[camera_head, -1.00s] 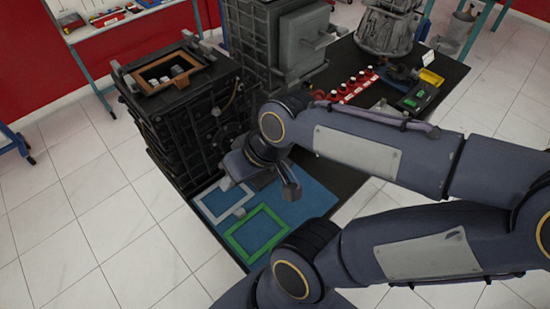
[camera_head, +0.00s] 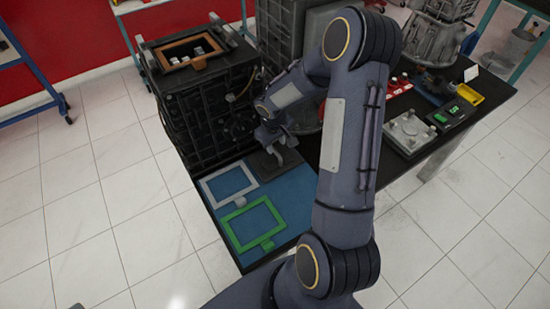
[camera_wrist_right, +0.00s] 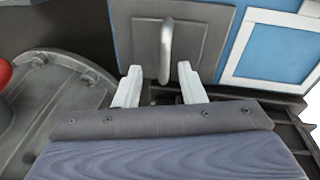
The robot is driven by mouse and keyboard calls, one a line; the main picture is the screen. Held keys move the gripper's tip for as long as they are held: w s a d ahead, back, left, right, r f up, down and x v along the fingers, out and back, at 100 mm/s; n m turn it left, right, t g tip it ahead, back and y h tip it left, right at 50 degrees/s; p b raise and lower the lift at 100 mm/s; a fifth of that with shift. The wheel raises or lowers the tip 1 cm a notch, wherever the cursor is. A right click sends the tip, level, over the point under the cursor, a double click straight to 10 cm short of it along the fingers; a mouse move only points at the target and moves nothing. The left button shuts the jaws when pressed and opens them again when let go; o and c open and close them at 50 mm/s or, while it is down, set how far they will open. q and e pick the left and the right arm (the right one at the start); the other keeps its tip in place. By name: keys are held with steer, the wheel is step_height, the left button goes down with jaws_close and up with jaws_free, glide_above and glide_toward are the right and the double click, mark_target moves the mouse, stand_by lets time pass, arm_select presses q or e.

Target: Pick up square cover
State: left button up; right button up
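The square cover (camera_wrist_right: 198,32) is a flat grey plate with an upright bar handle, seen in the right wrist view. In the head view it (camera_head: 262,165) lies at the back of the blue mat, beside the black engine block and partly hidden by my gripper. My right gripper (camera_wrist_right: 158,84) is open, with its two pale fingertips near the plate's edge and on either side of the handle's line. The handle stands just ahead of the fingers; I cannot tell whether it is between them. In the head view the right gripper (camera_head: 281,154) is small and low over the cover.
A grey frame (camera_head: 203,184) and a green frame (camera_head: 228,233) lie on the blue mat (camera_head: 288,200). The black engine block (camera_head: 205,115) stands close to the left. A round metal part (camera_wrist_right: 55,110) is left of the gripper. A grey plate with knobs (camera_head: 410,130) lies to the right.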

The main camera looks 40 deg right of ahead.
mark_target(275, 150)
steer(key=f, duration=0.3)
steer(key=f+p, duration=0.1)
steer(key=f, duration=0.1)
steer(key=shift+w+d, duration=0.1)
steer(key=shift+w, duration=0.2)
steer(key=shift+c, duration=0.5)
jaws_close()
